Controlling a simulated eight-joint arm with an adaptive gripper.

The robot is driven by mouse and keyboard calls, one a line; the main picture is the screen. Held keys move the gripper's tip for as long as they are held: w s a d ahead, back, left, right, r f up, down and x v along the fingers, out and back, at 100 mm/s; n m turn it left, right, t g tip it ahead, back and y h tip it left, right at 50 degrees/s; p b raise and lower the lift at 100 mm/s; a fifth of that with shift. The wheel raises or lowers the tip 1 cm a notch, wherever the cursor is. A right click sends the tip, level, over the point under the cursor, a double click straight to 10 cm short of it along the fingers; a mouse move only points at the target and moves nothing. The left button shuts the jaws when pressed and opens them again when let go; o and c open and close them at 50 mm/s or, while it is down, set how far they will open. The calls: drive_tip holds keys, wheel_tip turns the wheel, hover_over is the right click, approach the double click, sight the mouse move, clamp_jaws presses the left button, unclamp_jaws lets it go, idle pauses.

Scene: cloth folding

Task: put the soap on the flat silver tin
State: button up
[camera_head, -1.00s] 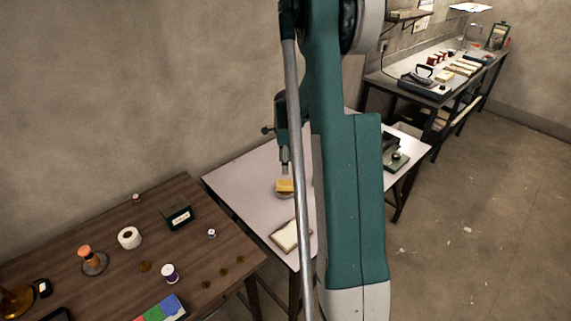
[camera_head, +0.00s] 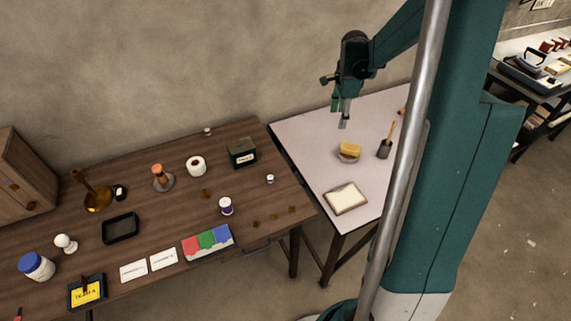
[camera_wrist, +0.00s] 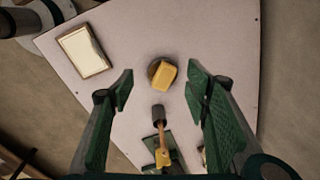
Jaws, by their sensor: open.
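The yellow soap (camera_head: 349,148) sits on the round, flat silver tin (camera_head: 348,158) on the pale table. In the wrist view the soap (camera_wrist: 167,75) covers much of the tin (camera_wrist: 153,69), whose rim shows at the left. The soap lies a little off centre and its edge reaches past the tin's edge on one side. My gripper (camera_head: 342,116) is above and behind the soap, apart from it. In the wrist view my gripper (camera_wrist: 160,88) has its fingers wide apart with nothing held between them.
On the pale table (camera_head: 300,138) stand a framed pale tray (camera_head: 345,198) in front and a dark cup with an orange-handled brush (camera_head: 384,149) to the right. The brown table (camera_head: 190,225) at left carries several small items.

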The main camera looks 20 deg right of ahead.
drive_tip(key=s+a+r+n+t, duration=0.1)
drive_tip(key=s+a+r+n, duration=0.3)
drive_tip(key=a, duration=0.3)
drive_tip(key=s+a+r+n+t, duration=0.1)
drive_tip(key=s+a+r+n, duration=0.2)
drive_tip(key=a+r, duration=0.3)
drive_tip(key=s+a+r+n+t, duration=0.1)
drive_tip(key=s+a+r+n, duration=0.25)
drive_tip(key=a, duration=0.45)
drive_tip(key=s+a+r+n+t, duration=0.1)
drive_tip(key=s+a+n+t, duration=0.2)
drive_tip(key=s+a+n, duration=0.8)
drive_tip(key=s+a, duration=0.3)
drive_tip(key=s, duration=0.1)
drive_tip(key=shift+s+a+r+n+y, duration=0.15)
drive_tip(key=shift+s+a+n+y, duration=0.05)
drive_tip(key=shift+a+n+y, duration=0.15)
